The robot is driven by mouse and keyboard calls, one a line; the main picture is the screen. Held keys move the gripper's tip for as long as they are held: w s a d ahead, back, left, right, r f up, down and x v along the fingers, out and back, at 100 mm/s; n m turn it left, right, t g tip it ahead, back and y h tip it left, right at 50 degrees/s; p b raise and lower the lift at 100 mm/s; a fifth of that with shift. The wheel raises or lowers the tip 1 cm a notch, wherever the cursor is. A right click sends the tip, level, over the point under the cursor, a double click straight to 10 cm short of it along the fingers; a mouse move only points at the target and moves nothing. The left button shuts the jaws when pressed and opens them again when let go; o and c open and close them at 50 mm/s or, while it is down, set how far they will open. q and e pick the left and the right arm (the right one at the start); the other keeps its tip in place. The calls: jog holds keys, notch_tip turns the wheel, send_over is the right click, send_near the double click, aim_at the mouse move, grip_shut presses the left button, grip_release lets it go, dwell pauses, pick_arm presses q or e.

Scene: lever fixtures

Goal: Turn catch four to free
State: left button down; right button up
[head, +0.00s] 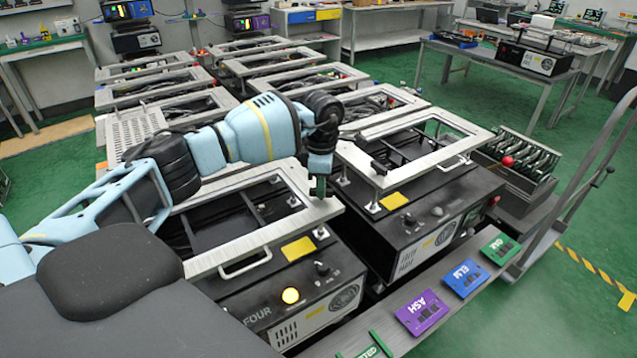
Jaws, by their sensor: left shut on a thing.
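The fixture marked FOUR (257,314) is the black box at the front, with a pale metal frame (222,256) on top and a front handle (246,264). My left gripper (319,188) points down at the right front part of this frame. It is shut on a small part there, which I take to be catch four. The fingers hide most of that part, so I cannot tell which way it is turned. My right gripper is not in view.
A similar fixture (440,212) stands close on the right, with a dark catch (379,167) on its frame. More framed fixtures stand behind. Purple ASH (421,312), blue ELM (466,278) and green (500,249) plates lie on the front rail.

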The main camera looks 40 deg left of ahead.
pick_arm(q)
jog(key=n+p, duration=0.1)
jog(key=n, duration=0.3)
jog(key=shift+r, duration=0.15)
jog(key=shift+n+p, duration=0.5)
jog(key=shift+n, duration=1.1)
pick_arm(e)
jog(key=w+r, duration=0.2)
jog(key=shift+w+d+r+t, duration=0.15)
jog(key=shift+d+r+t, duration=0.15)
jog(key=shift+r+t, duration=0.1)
pick_arm(q)
jog(key=shift+f+n, duration=0.2)
jog(key=shift+n, duration=0.1)
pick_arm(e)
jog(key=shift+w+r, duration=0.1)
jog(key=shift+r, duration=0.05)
pick_arm(q)
jog(key=c, duration=1.4)
grip_release()
jog(key=shift+c, duration=0.2)
jog(key=shift+r, duration=3.95)
